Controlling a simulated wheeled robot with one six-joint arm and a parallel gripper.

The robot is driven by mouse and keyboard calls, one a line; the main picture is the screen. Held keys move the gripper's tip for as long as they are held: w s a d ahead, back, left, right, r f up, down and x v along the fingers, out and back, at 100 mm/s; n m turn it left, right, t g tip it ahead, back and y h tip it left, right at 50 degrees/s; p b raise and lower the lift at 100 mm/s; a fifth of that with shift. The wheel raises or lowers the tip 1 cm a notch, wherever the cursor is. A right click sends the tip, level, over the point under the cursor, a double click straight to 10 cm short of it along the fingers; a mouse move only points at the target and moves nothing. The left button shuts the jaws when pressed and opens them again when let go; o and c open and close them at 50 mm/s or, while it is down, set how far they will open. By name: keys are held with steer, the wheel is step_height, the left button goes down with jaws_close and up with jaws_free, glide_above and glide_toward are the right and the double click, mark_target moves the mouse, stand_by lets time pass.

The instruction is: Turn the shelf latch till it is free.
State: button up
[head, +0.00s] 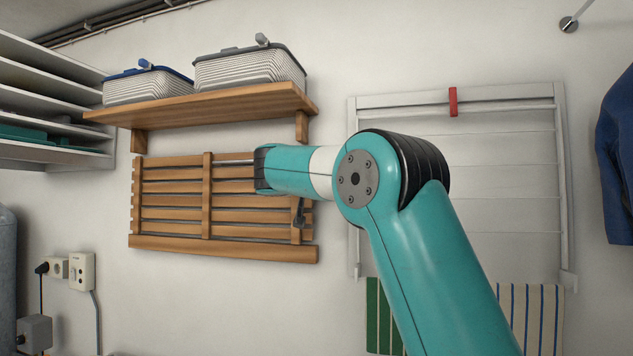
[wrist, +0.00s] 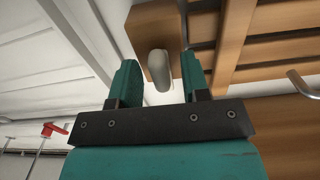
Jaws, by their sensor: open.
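The slatted wooden shelf (head: 180,190) is folded flat against the wall in the head view. A small dark latch (head: 299,216) sits on its right upright. In the wrist view, a rounded grey latch lever (wrist: 160,68) stands out from a wooden block (wrist: 150,30). My gripper (wrist: 158,80) is open, with one teal finger on each side of the lever. Gaps seem to show between the lever and both fingers; I cannot tell any contact. My arm hides the gripper in the head view.
Above the slats, a fixed wooden shelf (head: 210,108) carries two baskets (head: 148,88). A white drying rack (head: 500,200) with a red clip (head: 453,101) hangs on the right. A bent metal rod (wrist: 303,85) sticks out at the right in the wrist view.

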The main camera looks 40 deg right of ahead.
steer(key=b+v, duration=0.3)
steer(key=v, duration=1.4)
steer(key=shift+s, duration=0.15)
steer(key=shift+a, duration=0.15)
